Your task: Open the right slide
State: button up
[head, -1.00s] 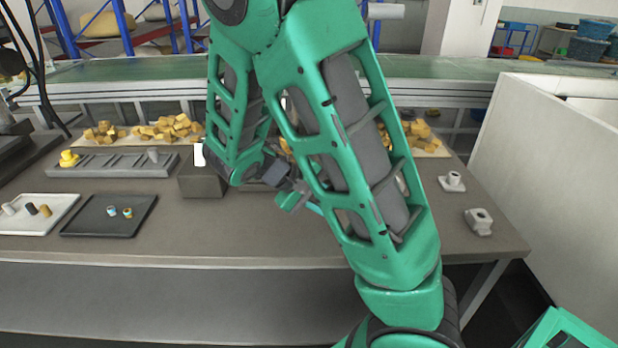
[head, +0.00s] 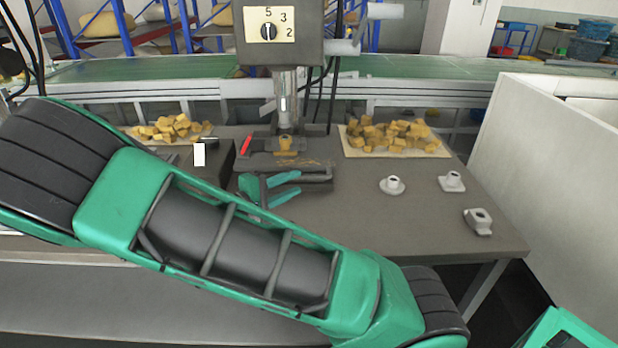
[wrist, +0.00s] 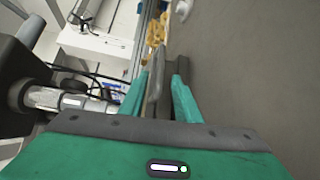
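No part is clearly recognisable as the right slide. A drill press (head: 279,40) stands at the table's back, with a dark vise-like fixture (head: 258,160) under its spindle and a small yellowish piece in it. My gripper (head: 285,188) is low in front of that fixture, its teal fingers pointing right. In the wrist view my gripper (wrist: 160,92) shows two teal fingers spread apart. A grey bar (wrist: 154,92) lies between them, and I cannot tell whether they touch it. My arm hides the table's left part in the head view.
A dark box (head: 222,152) with a white plate stands left of the fixture. Yellowish blocks lie on a sheet (head: 352,152) at the back right and in another pile (head: 172,128) at the back left. Several pale metal parts (head: 392,185) stand on the right, with bare table around them.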

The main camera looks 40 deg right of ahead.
aim_at(306, 178)
jog(key=x, duration=0.7)
jog(key=shift+f, duration=0.1)
jog(key=shift+c, duration=0.3)
